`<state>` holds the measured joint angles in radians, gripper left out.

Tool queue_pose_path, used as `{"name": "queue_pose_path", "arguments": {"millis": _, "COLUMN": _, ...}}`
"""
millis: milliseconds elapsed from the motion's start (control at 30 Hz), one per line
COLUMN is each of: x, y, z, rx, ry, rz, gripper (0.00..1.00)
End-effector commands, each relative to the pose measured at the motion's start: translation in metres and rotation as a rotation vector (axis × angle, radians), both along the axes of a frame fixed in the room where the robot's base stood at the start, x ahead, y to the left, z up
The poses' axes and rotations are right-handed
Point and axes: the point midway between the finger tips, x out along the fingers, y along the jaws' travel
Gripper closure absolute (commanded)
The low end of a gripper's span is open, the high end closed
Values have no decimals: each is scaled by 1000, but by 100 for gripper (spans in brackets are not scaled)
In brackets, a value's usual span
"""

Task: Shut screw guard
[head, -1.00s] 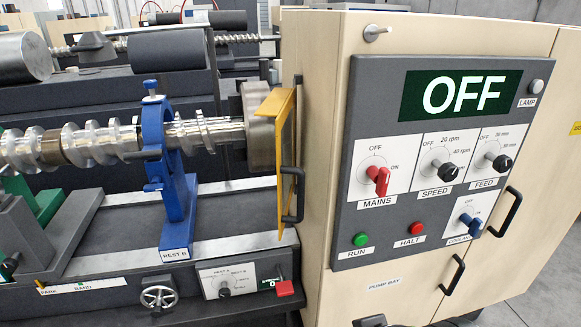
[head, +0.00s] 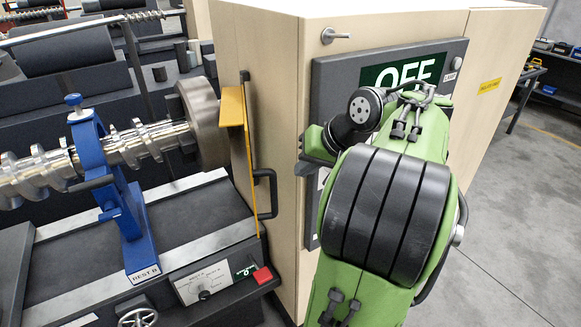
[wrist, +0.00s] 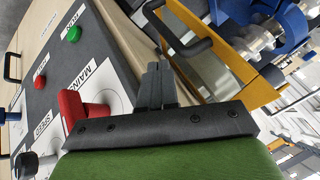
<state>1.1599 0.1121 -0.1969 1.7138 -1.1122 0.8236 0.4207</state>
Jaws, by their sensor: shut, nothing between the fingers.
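The screw guard is a yellow-orange panel (head: 237,112) beside the chuck, at the cabinet's left side. It stands upright and is seen nearly edge-on, with a black bar handle (head: 266,194) on its right face. In the wrist view the guard (wrist: 222,62) and its handle (wrist: 180,42) are at the upper middle. My gripper (wrist: 158,82) is shut and empty, near the cabinet edge between the red MAINS knob and the guard handle. It is apart from the handle. In the head view my green arm hides much of the control panel.
The red MAINS knob (wrist: 80,108) is close to my gripper. The cabinet (head: 275,90) stands right of the guard. The blue rest (head: 105,185) and metal screw (head: 140,143) lie to the left, with the chuck (head: 205,122) beside the guard. Open floor (head: 500,240) is at right.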

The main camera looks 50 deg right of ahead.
Motion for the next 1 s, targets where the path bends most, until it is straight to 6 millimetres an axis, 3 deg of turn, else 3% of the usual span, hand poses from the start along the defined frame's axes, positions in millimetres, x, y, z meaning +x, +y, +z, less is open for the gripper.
{"name": "queue_pose_path", "arguments": {"millis": 33, "x": 8, "y": 2, "z": -17, "rx": 4, "ry": -1, "rz": 5, "gripper": 100}}
{"name": "queue_pose_path", "arguments": {"millis": 100, "x": 17, "y": 2, "z": -29, "rx": 3, "ry": 1, "rz": 6, "gripper": 100}}
{"name": "queue_pose_path", "arguments": {"millis": 300, "x": 36, "y": 3, "z": -51, "rx": 1, "ry": -1, "rz": 5, "gripper": 100}}
{"name": "queue_pose_path", "arguments": {"millis": 767, "x": 41, "y": 3, "z": -55, "rx": -1, "ry": 0, "rz": 2, "gripper": 100}}
{"name": "queue_pose_path", "arguments": {"millis": 1000, "x": 47, "y": 17, "z": -56, "rx": -3, "ry": -1, "rz": -43, "gripper": 100}}
